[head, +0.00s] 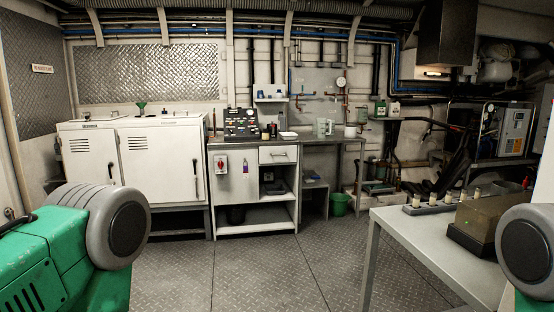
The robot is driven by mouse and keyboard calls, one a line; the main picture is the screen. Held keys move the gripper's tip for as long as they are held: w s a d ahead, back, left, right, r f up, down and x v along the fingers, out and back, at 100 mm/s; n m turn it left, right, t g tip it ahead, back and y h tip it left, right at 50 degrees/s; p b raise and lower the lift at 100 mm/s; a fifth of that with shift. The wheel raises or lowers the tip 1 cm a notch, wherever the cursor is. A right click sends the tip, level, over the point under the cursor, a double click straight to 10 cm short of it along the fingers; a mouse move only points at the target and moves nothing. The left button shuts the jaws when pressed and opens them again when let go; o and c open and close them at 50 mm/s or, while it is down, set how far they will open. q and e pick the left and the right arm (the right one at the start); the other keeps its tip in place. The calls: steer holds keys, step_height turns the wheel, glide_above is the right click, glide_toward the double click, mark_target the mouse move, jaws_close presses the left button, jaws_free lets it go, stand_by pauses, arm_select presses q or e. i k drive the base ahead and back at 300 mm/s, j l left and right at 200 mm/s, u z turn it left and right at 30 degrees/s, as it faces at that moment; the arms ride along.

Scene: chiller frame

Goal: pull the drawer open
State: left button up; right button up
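The drawer (267,157) is a shallow white front with a dark bar handle (282,155). It sits just under the worktop of a white cabinet (222,213) across the room, near the picture's middle. The drawer front looks flush with the cabinet, so it appears closed. Open shelves lie below it. Neither of my grippers is in view. Only parts of my own body, green and grey, show at the lower left and right edges, far from the cabinet.
A metal table (390,222) with a box (480,222) stands at the right front. White chest units (160,165) stand left of the cabinet. A green bucket (339,204) is on the floor right of it. The plated floor (235,270) between me and the cabinet is clear.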

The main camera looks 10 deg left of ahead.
mark_target(274, 149)
steer(key=i+j+u, duration=0.25)
steer(key=i, duration=0.3)
steer(key=i+j+u, duration=0.25)
steer(key=i, duration=0.3)
steer(key=i+z, duration=0.1)
steer(key=i, duration=0.55)
steer(key=i+z, duration=0.15)
steer(key=i, duration=0.55)
steer(key=i+j+z, duration=0.1)
steer(key=i, duration=0.55)
steer(key=j, duration=0.1)
